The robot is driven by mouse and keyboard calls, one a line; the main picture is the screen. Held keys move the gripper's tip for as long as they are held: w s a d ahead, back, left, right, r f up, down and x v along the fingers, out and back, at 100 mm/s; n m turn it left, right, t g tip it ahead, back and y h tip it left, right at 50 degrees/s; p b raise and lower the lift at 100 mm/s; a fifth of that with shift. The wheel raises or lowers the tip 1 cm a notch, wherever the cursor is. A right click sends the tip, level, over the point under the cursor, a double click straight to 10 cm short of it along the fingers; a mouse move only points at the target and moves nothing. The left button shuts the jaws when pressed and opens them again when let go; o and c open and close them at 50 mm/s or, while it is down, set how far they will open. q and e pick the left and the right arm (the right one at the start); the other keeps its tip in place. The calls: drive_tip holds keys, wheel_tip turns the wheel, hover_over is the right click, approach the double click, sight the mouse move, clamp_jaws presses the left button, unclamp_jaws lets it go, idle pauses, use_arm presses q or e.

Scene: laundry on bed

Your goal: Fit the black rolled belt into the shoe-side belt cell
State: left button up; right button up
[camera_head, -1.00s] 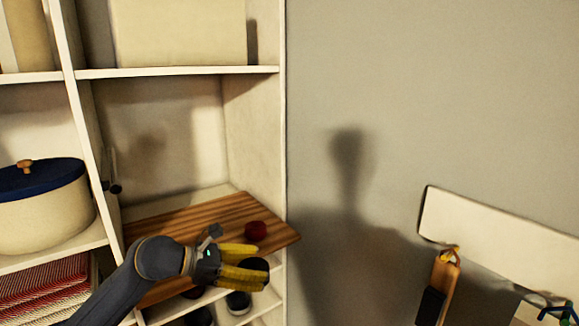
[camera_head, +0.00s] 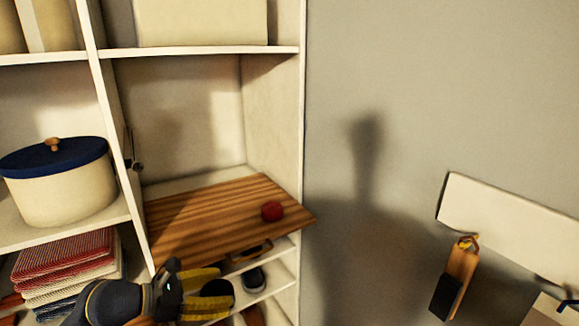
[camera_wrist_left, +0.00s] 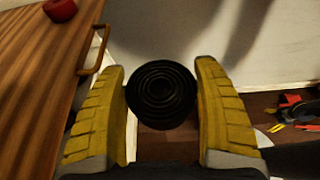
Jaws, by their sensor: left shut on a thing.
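The black rolled belt (camera_wrist_left: 160,95) is a tight dark coil between the two yellow fingers of my left gripper (camera_wrist_left: 162,110) in the left wrist view. Its coiled end faces the camera. In the head view the left gripper (camera_head: 205,295) is low in the picture, with the dark belt (camera_head: 218,288) at its fingertips, below the wooden board and in front of the small lower cells. A shoe (camera_head: 254,279) sits in one of these cells. The gripper partly covers the cells, and I cannot tell which one is the belt cell.
A wooden board (camera_head: 215,220) juts out above the cells, with a red rolled item (camera_head: 272,211) on it. A handle (camera_wrist_left: 95,52) stands out at its edge. A lidded pot (camera_head: 55,180) and folded cloths (camera_head: 70,265) are at left.

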use_arm(q)
drive_tip(key=w+d+r, duration=0.2)
drive_tip(key=w+r, duration=0.5)
drive_tip(key=w, duration=0.2)
drive_tip(key=w+d+r, duration=0.2)
drive_tip(key=w+r, duration=0.4)
drive_tip(key=w, duration=0.2)
drive_tip(key=n+t+y, duration=0.1)
drive_tip(key=n+t, duration=0.1)
hover_over(238, 227)
wheel_tip(238, 227, down, 4)
drive_tip(key=shift+s+f, duration=0.1)
drive_tip(key=shift+f, duration=4.75)
drive_tip(key=o, duration=1.3)
drive_tip(key=shift+f, duration=0.1)
